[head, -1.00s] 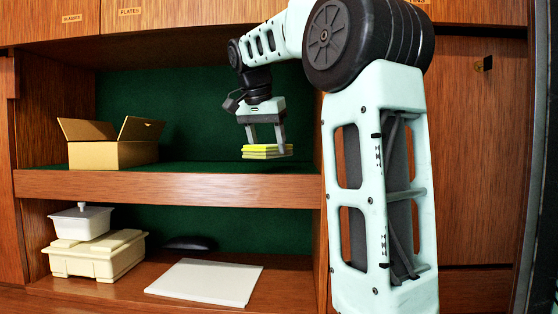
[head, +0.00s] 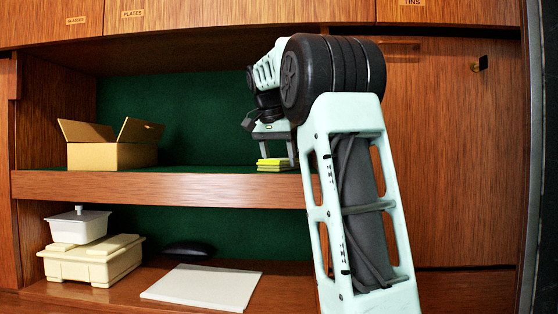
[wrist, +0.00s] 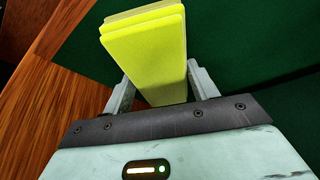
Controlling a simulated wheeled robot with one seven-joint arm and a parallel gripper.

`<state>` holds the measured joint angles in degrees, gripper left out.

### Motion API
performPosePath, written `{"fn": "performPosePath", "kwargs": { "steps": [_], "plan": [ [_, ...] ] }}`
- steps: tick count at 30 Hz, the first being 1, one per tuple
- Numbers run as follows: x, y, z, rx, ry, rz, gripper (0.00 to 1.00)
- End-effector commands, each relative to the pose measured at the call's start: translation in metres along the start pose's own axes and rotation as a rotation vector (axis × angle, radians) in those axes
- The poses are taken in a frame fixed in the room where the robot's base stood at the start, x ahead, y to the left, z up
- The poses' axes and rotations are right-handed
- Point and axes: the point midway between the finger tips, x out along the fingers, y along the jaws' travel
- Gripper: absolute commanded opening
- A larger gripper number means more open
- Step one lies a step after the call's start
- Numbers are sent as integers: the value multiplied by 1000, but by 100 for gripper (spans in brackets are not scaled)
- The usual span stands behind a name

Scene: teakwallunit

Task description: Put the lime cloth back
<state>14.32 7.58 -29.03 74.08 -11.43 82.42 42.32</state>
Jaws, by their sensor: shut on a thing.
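The lime cloth (head: 273,163) is a folded yellow-green stack at the right end of the upper shelf in the head view. My gripper (head: 276,157) is above it, pointing down, with its fingers on either side of the cloth. In the wrist view the lime cloth (wrist: 148,55) fills the space between the two fingers of my gripper (wrist: 155,90), which is shut on it. The cloth is at about the level of the shelf surface; I cannot tell whether it touches the shelf. My arm hides part of the shelf's right end.
An open cardboard box (head: 110,155) stands at the left of the upper shelf (head: 160,187). The shelf between box and cloth is clear. Below are a cream lidded box (head: 90,262), a white lidded tub (head: 78,226), a white board (head: 203,287) and a dark oval thing (head: 188,249).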

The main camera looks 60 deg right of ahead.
Motion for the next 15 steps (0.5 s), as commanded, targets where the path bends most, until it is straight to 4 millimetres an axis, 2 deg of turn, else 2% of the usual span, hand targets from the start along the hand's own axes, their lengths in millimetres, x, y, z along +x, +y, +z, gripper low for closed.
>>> {"fn": "performPosePath", "kwargs": {
  "steps": [4, 5, 6, 7, 15],
  "plan": [
    [3, 0, 1, 0, -1, 0, 33],
    [2, 0, 1, 0, -1, 1, 64],
    [2, 0, 1, 0, -1, 1, 75],
    [2, 0, 1, 0, -1, 1, 80],
    [1, 0, 1, 0, 0, 1, 80]
  ]
}}
